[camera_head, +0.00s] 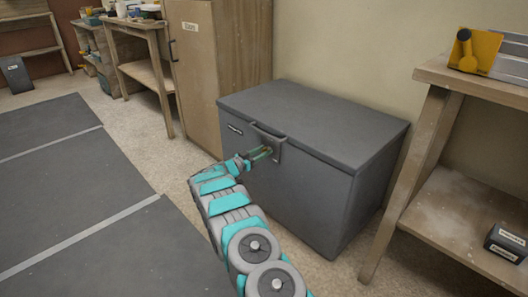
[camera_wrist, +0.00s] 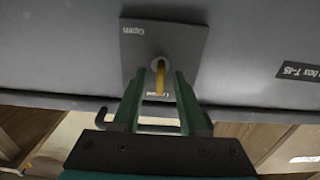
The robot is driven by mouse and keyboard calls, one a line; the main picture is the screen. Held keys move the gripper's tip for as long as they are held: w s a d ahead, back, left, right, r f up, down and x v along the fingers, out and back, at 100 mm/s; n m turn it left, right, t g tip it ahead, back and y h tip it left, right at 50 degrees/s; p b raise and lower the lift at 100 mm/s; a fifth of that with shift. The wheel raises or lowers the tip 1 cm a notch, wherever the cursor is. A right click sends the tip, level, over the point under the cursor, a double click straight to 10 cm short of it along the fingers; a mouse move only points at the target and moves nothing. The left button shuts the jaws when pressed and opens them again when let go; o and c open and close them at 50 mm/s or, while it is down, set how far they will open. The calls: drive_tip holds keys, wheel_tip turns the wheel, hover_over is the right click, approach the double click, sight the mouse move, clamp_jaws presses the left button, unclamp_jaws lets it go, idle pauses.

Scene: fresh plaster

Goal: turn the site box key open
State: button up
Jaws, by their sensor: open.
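The grey site box (camera_head: 305,195) stands shut against the wall. Its front has a lock plate (camera_head: 276,141), seen upside down in the wrist view (camera_wrist: 190,42). The plate carries the word "Open" and a second, mostly covered label at the opposite edge. The yellow key (camera_wrist: 160,77) sits in the lock at the plate's middle, its bow lined up toward the covered label. My gripper (camera_head: 262,153) is at the plate. In the wrist view its green fingers (camera_wrist: 160,88) are open, one on each side of the key, with small gaps visible.
A dark handle (camera_wrist: 150,129) hangs at the lid edge close to my fingers. A wooden cabinet (camera_head: 202,70) stands left of the box, a wooden shelf unit (camera_head: 425,150) right. Dark mats (camera_head: 50,180) cover the floor at left.

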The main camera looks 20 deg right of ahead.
drive_tip(key=shift+w+d, duration=0.15)
drive_tip(key=shift+d, duration=0.25)
drive_tip(key=shift+c, duration=0.3)
clamp_jaws()
